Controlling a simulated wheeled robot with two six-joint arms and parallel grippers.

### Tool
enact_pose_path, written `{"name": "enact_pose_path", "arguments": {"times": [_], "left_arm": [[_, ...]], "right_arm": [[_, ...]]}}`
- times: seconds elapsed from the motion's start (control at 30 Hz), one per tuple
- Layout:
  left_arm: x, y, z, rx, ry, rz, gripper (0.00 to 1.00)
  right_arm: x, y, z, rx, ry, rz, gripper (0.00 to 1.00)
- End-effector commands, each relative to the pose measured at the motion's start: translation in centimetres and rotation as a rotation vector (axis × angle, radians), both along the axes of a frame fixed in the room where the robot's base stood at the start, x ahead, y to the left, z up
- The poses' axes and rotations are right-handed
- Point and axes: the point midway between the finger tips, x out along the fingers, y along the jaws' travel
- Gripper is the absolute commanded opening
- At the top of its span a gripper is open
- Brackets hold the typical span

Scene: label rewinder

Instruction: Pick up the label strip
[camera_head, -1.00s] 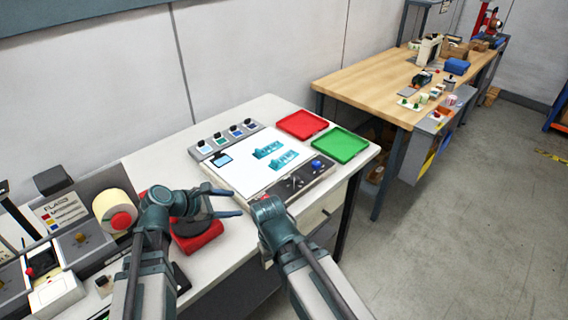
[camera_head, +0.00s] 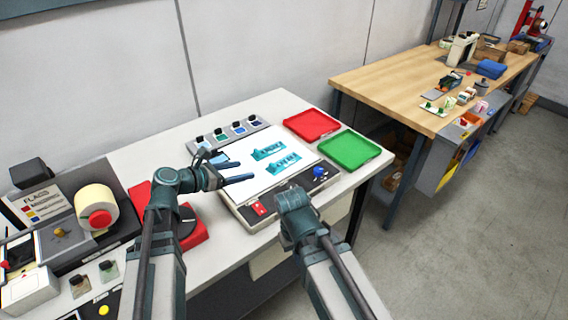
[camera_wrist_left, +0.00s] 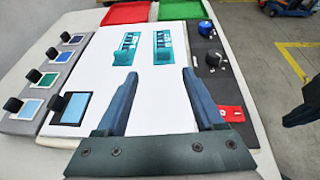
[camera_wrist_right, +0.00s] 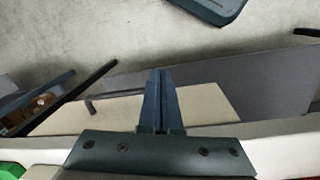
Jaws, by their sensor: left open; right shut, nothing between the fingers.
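Two teal printed label strips lie side by side on a white lit panel (camera_head: 238,186). The nearer strip (camera_head: 283,162) and the farther strip (camera_head: 268,150) also show in the left wrist view, one on the right (camera_wrist_left: 163,48) and one on the left (camera_wrist_left: 127,48). My left gripper (camera_head: 242,170) is open and empty above the panel's near left part. In the left wrist view its fingers (camera_wrist_left: 159,74) point toward the strips, short of them. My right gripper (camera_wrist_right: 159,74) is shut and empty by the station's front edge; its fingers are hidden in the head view.
A red tray (camera_head: 312,125) and a green tray (camera_head: 349,150) stand beyond the panel. A row of colour swatches (camera_head: 228,132) runs along its back. A dark control strip with a blue knob (camera_head: 319,171) borders its front. A label roll (camera_head: 97,206) stands at left.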

Motion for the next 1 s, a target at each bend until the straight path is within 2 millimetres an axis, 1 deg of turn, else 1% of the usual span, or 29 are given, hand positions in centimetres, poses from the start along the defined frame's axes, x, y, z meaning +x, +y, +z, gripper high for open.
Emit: {"name": "enact_pose_path", "arguments": {"times": [0.03, 0.2, 0.4, 0.53, 0.83, 0.93, 1.0], "left_arm": [[0.5, -0.5, -0.5, 0.000, 0.000, -0.003, 0.70], [2.6, -2.8, -1.9, 0.001, -0.001, -0.005, 0.70], [4.3, -5.1, -3.0, 0.001, 0.000, -0.004, 0.70], [4.8, -5.7, -3.2, 0.001, -0.001, -0.002, 0.70], [5.1, -6.3, -3.4, 0.001, 0.000, -0.003, 0.70], [5.6, -7.0, -3.8, 0.001, -0.001, -0.003, 0.70], [6.1, -7.9, -4.2, 0.002, -0.001, -0.004, 0.70]], "right_arm": [[0.0, 0.0, -0.5, 0.000, 0.000, 0.000, 0.00], [0.0, 0.0, -1.9, 0.000, 0.000, 0.000, 0.00], [0.0, 0.0, -3.0, 0.000, 0.000, 0.000, 0.00], [0.0, 0.0, -3.2, 0.000, 0.000, 0.000, 0.00], [0.0, 0.0, -3.4, 0.000, 0.000, 0.000, 0.00], [0.0, 0.0, -3.8, 0.000, 0.000, 0.000, 0.00], [0.0, 0.0, -4.2, 0.000, 0.000, 0.000, 0.00]]}}
